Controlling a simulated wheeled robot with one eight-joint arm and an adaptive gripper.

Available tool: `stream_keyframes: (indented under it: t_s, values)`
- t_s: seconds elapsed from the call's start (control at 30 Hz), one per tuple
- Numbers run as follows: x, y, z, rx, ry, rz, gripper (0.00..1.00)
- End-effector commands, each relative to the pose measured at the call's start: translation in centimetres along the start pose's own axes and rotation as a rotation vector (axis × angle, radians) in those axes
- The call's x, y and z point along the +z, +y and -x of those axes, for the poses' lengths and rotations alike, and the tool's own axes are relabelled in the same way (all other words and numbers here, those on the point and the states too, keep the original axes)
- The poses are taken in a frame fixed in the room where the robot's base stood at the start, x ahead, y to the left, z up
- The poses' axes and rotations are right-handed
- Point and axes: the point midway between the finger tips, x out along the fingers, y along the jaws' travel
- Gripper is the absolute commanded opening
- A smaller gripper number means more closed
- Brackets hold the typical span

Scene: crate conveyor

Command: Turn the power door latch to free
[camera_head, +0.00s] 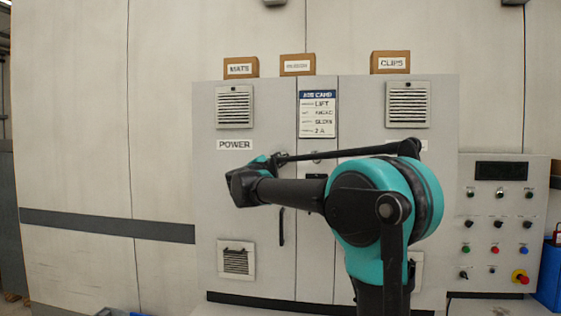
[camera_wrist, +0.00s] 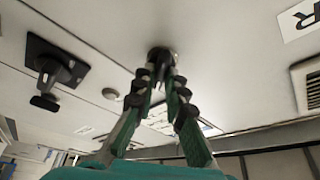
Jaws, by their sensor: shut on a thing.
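The power door (camera_head: 225,190) is the left cabinet door, under the POWER label (camera_head: 234,145), and looks shut. Its latch (camera_wrist: 160,52) shows in the wrist view as a dark round base with a narrow dark grip standing out from it. My gripper (camera_wrist: 160,88) has its green fingers with black pads closed in on both sides of that grip, just below the round base. The fingertips hide part of the grip, so its exact angle is hard to read. In the head view my arm reaches to the door's upper right edge, and the fingertips are mostly hidden behind it.
A black door handle (camera_wrist: 60,72) stands out to the left in the wrist view. A vent (camera_wrist: 308,85) is at the right. Boxes (camera_head: 240,68) stand on the cabinet top. A button panel (camera_head: 500,215) is at the right.

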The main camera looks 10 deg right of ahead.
Motion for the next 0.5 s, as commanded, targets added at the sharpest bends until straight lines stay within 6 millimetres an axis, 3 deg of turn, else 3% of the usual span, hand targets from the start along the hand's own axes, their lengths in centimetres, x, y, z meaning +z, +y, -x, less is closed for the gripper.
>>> stream_keyframes:
  t_s: [0.5]
  values:
    - [-0.04,-0.13,-0.01,0.164,0.000,-0.395,0.00]
